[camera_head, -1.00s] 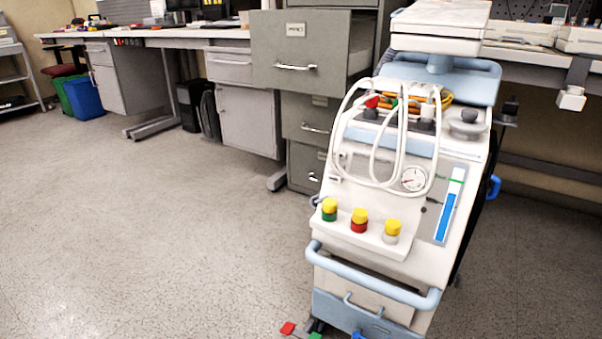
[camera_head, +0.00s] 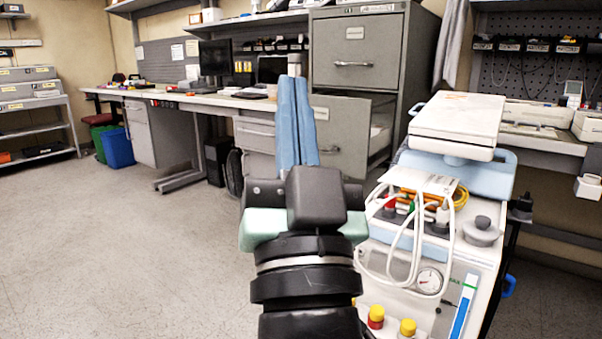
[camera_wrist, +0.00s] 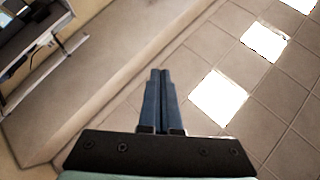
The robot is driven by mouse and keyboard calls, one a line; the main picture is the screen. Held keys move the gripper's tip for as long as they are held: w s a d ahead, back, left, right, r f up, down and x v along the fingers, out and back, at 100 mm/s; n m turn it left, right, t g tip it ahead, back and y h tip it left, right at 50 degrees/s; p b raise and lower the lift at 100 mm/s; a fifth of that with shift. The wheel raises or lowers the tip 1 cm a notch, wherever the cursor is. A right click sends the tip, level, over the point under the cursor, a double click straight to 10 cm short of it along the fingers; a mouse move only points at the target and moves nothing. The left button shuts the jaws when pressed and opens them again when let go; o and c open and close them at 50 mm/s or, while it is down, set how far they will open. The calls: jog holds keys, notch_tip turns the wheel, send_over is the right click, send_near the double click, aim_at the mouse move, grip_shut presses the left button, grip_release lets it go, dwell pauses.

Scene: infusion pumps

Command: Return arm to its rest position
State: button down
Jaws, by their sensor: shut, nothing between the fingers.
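My gripper (camera_head: 296,84) shows in the head view, raised in front of the grey filing cabinet and left of the white medical cart. Its two blue fingers point up and lie together, with nothing between them. In the wrist view my gripper (camera_wrist: 161,74) also has its blue fingers pressed together and empty, against a background of tiled ceiling and bright light panels. My black wrist and arm rise from the bottom of the head view and hide part of the floor and cabinet.
The grey filing cabinet (camera_head: 354,48) has a drawer (camera_head: 340,130) pulled out behind my gripper. The white medical cart (camera_head: 480,262) with looped hoses stands close on the right. A long desk (camera_head: 215,100) runs along the back left. The floor (camera_head: 110,240) at left is clear.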

jog(key=s+r+n+t+h+p, duration=0.15)
jog(key=s+r+p, duration=0.35)
jog(key=s+r, duration=0.5)
notch_tip(320, 180, up, 37)
jog(key=w+p, duration=0.2)
jog(key=p, duration=3.2)
jog(key=shift+w+d+r+h+p, duration=0.15)
jog(key=shift+d+h+p, duration=0.15)
jog(key=shift+h+p, duration=0.1)
